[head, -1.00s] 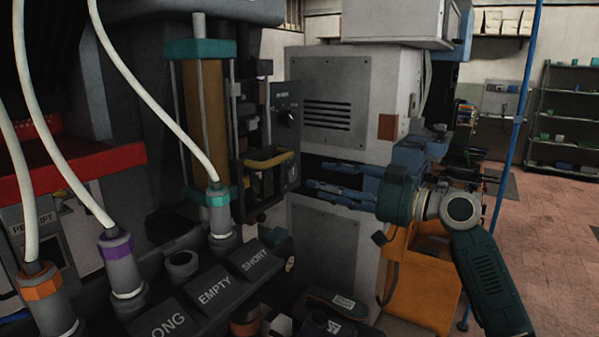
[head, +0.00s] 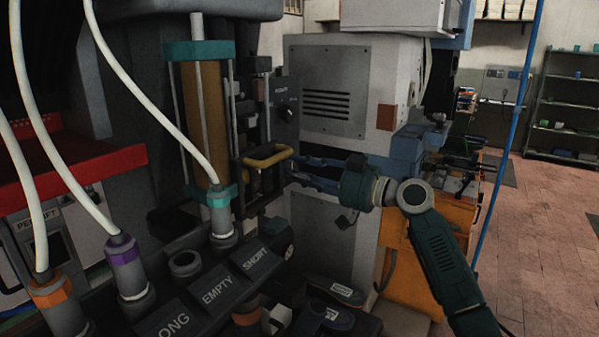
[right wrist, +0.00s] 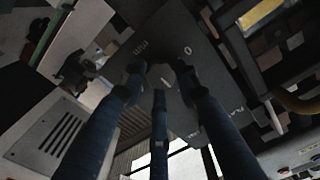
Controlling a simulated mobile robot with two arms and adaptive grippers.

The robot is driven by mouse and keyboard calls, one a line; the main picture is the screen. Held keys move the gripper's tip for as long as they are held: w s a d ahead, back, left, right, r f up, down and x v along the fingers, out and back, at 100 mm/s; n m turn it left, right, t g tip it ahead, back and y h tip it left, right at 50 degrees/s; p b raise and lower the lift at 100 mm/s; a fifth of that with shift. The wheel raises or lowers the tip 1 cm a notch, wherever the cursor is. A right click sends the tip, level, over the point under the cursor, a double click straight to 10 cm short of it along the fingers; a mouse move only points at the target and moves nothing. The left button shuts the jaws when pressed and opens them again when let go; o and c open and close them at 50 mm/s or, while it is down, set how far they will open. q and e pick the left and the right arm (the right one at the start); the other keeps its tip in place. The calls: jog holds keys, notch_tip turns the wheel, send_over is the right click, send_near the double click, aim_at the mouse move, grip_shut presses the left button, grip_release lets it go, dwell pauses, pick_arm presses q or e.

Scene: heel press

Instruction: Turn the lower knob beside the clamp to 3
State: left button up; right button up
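A dark control panel (head: 284,92) stands beside the clamp with the yellow handle (head: 268,157). Its upper black knob (head: 286,114) is in plain sight in the head view. The lower knob is hidden there behind the clamp and my fingers. My right gripper (head: 296,168) reaches in from the right, its blue fingers at the lower part of the panel. My left gripper is not in view.
A grey cabinet with a vented door (head: 328,90) stands just behind my right gripper. Below are a console with SHORT (head: 256,258) and EMPTY (head: 217,292) labels and dark shoes (head: 335,291). A blue pole (head: 507,130) stands to the right.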

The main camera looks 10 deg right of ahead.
jog(key=shift+a+f+m, duration=0.1)
jog(key=shift+f+m, duration=0.15)
jog(key=shift+m, duration=0.05)
dwell(0.7)
jog(key=shift+s+a+f+m+p, duration=0.1)
jog(key=shift+m+p, duration=0.95)
jog(key=shift+m, duration=2.55)
jog(key=o, duration=1.1)
jog(key=shift+o, duration=0.2)
jog(key=shift+r, duration=0.2)
jog(key=v, duration=1.2)
